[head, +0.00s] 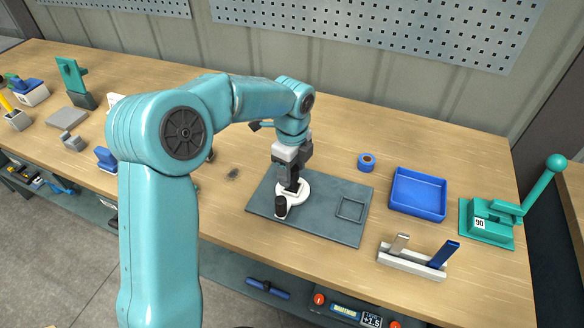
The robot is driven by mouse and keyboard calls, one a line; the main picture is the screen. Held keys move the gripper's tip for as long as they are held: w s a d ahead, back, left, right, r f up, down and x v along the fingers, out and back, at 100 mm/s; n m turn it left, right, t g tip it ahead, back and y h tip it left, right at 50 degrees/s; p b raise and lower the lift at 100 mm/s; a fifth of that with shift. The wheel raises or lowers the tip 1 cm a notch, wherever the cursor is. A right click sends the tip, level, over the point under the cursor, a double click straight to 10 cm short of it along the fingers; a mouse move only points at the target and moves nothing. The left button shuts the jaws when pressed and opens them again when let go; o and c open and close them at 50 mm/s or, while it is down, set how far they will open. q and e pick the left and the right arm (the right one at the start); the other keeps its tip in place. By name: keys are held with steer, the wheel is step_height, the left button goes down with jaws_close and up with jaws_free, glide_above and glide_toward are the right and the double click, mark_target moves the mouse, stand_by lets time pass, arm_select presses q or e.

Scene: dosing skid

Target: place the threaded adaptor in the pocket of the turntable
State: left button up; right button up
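The white turntable (303,191) sits on a dark grey plate (325,221) on the workbench. My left gripper (291,189) points down over the turntable, with its fingertips at or just above the disc. The arm and gripper cover part of the disc, and its pocket cannot be made out. A short black cylinder (280,207) stands upright at the disc's near left edge. I cannot tell whether it is the threaded adaptor or part of the turntable. Whether the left fingers hold anything is too small to tell. My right gripper is out of view.
On the plate's right is a square frame (351,209). Further right are a blue tape roll (367,161), a blue tray (418,194), a light rack (412,262) with upright pieces and a green lever press (488,221). The bench left of the plate is partly hidden by my arm.

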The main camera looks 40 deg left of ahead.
arm_select(q)
steer(key=shift+w+r, duration=0.1)
steer(key=shift+r, duration=0.5)
step_height(320, 180, up, 11)
steer(key=p, duration=0.1)
